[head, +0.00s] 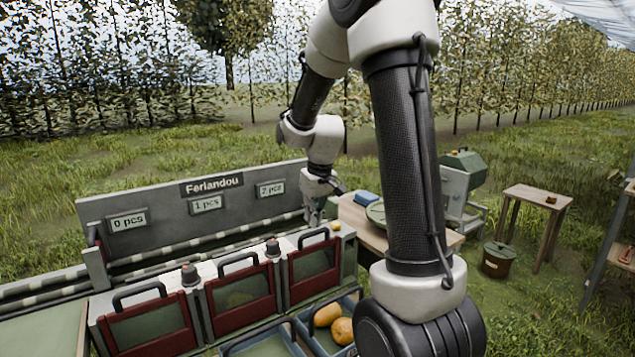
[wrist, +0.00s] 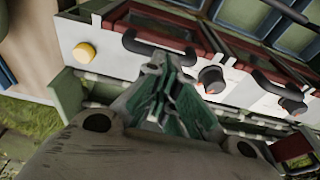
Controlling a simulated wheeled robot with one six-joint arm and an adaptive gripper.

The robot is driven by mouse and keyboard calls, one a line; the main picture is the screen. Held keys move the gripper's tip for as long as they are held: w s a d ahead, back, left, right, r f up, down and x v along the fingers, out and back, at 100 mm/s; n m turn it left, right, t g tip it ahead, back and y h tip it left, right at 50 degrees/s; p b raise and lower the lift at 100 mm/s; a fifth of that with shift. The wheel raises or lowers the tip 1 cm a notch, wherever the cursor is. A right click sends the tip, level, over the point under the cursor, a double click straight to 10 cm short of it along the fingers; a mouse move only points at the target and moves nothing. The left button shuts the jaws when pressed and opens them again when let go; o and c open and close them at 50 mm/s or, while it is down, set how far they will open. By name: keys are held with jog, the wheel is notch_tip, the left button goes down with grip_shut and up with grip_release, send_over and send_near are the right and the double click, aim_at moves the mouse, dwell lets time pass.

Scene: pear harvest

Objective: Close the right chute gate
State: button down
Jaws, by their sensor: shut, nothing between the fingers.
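The right chute gate (head: 314,266) has a red frame, a dark green panel and a black handle (head: 314,236) on top. In the head view I cannot tell how far it is open. My gripper (head: 317,217) is just behind and above that handle. In the wrist view my gripper (wrist: 168,68) is shut and empty, its green-grey fingertips pointing toward the chute front. The same black handle (wrist: 150,46) lies just beyond the fingertips; I cannot tell whether they touch it.
Middle (head: 238,299) and left (head: 150,326) gates stand alongside. Dark knobs (head: 272,248) sit between gates, and a yellow button (wrist: 83,52) sits beside the right one. A blue tray (head: 290,325) below holds pears (head: 341,331). The sign panel (head: 140,207) rises behind. A wooden table (head: 445,238) is at right.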

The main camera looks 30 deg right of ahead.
notch_tip(320, 180, up, 12)
jog(key=s, duration=0.2)
jog(key=s+a+t, duration=0.1)
jog(key=s+a, duration=0.1)
jog(key=s, duration=0.9)
jog(key=s+a+t, duration=0.1)
jog(key=s+a, duration=0.1)
jog(key=s, duration=1)
jog(key=shift+s+a+r, duration=0.2)
jog(key=shift+a+r, duration=0.1)
jog(key=shift+a, duration=0.05)
